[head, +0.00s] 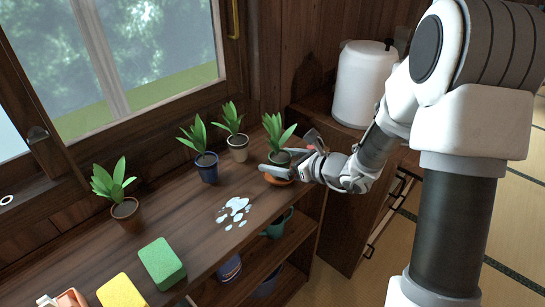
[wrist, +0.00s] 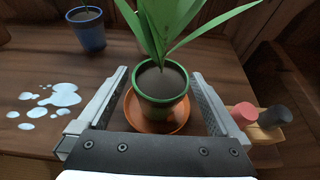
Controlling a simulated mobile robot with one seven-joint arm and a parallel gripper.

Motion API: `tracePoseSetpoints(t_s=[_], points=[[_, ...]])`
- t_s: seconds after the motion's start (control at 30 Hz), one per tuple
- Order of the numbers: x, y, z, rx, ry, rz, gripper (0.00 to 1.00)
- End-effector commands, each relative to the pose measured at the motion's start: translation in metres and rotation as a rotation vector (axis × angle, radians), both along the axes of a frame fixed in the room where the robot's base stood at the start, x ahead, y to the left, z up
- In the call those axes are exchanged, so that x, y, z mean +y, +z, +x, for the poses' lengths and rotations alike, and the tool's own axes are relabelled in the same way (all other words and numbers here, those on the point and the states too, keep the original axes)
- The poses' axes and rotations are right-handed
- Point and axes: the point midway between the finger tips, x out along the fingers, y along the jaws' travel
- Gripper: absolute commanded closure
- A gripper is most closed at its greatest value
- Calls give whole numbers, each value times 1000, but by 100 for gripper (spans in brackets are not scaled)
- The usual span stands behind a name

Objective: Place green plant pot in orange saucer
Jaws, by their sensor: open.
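The green plant pot (wrist: 161,113) holds a leafy plant and dark soil. In the wrist view it stands upright inside the orange saucer (wrist: 131,116), whose rim shows around it. My gripper (wrist: 158,88) is open, with one finger on each side of the pot and gaps between fingers and pot. In the head view the green pot (head: 279,156) is at the right end of the wooden shelf, partly hidden by my gripper (head: 281,165). Part of the orange saucer (head: 274,180) shows below it.
A blue pot (head: 207,168), a white pot (head: 238,148) and a brown pot (head: 125,210) with plants stand along the shelf. A water spill (head: 234,210) lies in front of the blue pot. Green (head: 161,262) and yellow (head: 121,292) sponges lie at the near left.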

Motion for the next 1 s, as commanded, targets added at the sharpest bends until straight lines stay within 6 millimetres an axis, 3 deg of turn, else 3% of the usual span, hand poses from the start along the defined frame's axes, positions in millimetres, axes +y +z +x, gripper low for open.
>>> tracePoseSetpoints(t_s=[0.2, 0.5, 0.67, 0.83, 1.0], points=[[-34, 22, -32, -1, -5, -1, 0], [-57, 35, -57, -2, 3, -4, 0], [-41, 52, -75, -61, 127, -85, 0], [-7, 83, -125, -220, 448, -325, 0], [3, 101, -182, -394, 789, -628, 0]])
